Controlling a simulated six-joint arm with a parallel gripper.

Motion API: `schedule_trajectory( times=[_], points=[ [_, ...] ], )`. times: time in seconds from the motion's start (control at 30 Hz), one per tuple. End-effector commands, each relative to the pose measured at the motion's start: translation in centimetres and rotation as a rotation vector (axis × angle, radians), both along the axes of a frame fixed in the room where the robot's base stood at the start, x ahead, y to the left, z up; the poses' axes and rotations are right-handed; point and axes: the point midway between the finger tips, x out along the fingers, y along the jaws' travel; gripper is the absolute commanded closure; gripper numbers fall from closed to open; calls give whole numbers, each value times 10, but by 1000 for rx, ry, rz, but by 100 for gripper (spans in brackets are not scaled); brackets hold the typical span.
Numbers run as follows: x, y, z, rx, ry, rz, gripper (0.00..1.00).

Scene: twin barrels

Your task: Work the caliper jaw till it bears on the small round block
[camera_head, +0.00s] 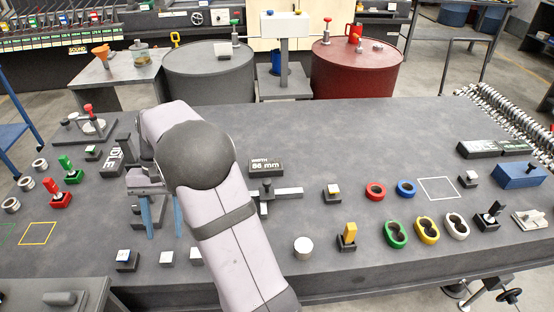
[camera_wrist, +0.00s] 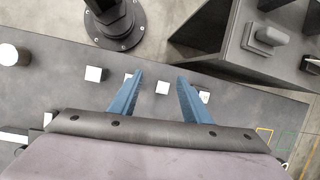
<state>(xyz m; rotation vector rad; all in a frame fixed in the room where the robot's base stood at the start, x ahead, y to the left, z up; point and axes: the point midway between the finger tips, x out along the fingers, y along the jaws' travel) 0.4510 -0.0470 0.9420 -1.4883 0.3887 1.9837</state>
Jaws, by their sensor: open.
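The caliper (camera_head: 288,191) lies on the bench right of my arm, a pale bar with a dark sliding jaw (camera_head: 266,188). A sign behind it (camera_head: 266,167) reads "WIDTH 86 mm". A small white round block (camera_head: 303,248) stands near the front edge, apart from the caliper; it also appears at the left of the wrist view (camera_wrist: 12,56). My gripper (camera_head: 163,222) is open and empty, its blue fingers pointing down over the bench well left of the caliper. In the wrist view its fingertips (camera_wrist: 160,76) are apart. My arm hides part of the bench left of the caliper.
Small pale-topped blocks (camera_head: 127,257) stand below my gripper near the front edge. A yellow-topped block (camera_head: 347,236) and coloured rings (camera_head: 396,233) stand on the right. The bench's back middle is clear.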

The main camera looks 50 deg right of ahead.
Motion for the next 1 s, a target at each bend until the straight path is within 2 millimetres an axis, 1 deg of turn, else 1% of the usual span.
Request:
schedule_trajectory(
  times=[0.03,0.1,0.17,0.2,0.27,0.3,0.4,0.47,0.5,0.53,0.6,0.77,0.87,0.9,0.97,1.0],
  points=[
    [19,-6,34,20,-61,3,57],
    [42,-12,60,45,-150,26,57],
    [58,-16,80,60,-215,43,57],
    [68,-19,93,68,-255,54,57],
    [82,-24,112,77,-314,69,57],
    [90,-27,125,81,-351,79,57],
    [109,-35,156,88,-439,107,57],
    [119,-43,173,82,-489,135,57],
    [120,-51,167,62,-496,178,57],
    [115,-55,151,42,-475,213,57],
    [105,-63,124,5,-425,270,57],
    [77,-85,70,-78,-296,400,57],
    [57,-102,36,-132,-198,497,57],
    [48,-110,21,-155,-153,542,57],
    [33,-124,-2,-189,-75,618,57],
    [22,-134,-18,-216,-17,678,57]
  ],
)
